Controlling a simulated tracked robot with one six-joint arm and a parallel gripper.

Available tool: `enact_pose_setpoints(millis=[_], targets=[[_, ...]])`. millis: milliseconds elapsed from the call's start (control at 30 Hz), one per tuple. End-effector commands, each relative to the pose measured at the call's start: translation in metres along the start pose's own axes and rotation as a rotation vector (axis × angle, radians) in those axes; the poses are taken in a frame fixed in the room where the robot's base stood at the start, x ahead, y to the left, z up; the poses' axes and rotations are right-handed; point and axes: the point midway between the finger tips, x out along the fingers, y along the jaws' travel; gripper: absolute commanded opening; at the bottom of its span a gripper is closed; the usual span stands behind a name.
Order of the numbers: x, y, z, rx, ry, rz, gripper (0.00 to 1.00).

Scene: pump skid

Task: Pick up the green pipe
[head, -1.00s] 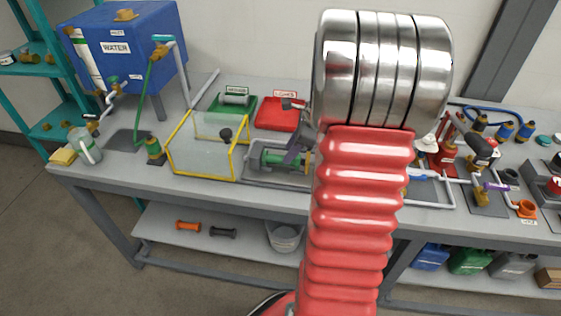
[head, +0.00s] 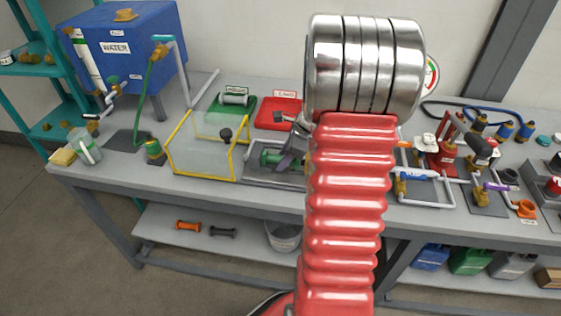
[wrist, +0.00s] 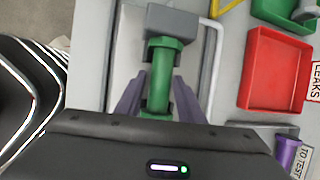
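The green pipe (wrist: 160,78) lies over a grey tray on the bench, with a flange at its far end against a grey block (wrist: 172,22). In the head view the green pipe (head: 270,158) is partly hidden by my gripper (head: 293,150). In the wrist view my gripper (wrist: 158,92) has its two purple-grey fingers apart, one on each side of the pipe. The fingers look open, with a narrow gap to the pipe.
A yellow-framed clear guard (head: 205,150) stands left of the tray. A red tray (head: 278,112) and a green tray (head: 232,104) with a grey piece lie behind it. Valves and pipework (head: 425,182) stand to the right. My arm covers the bench's middle.

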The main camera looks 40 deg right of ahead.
Motion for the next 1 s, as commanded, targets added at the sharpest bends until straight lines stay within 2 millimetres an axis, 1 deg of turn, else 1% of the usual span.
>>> enact_pose_setpoints(millis=[167,200,667,700,1000], targets=[[0.0001,0.0001,-0.0001,0.0,0.0,0.0,0.35],[0.0001,0.0001,-0.0001,0.0,0.0,0.0,0.34],[0.0,0.0003,0.0001,0.0,0.0,0.001,0.01],[0.0,0.0003,0.0001,0.0,0.0,0.001,0.0],[-0.0004,-0.0002,0.0005,-0.001,0.0,-0.001,0.0]])
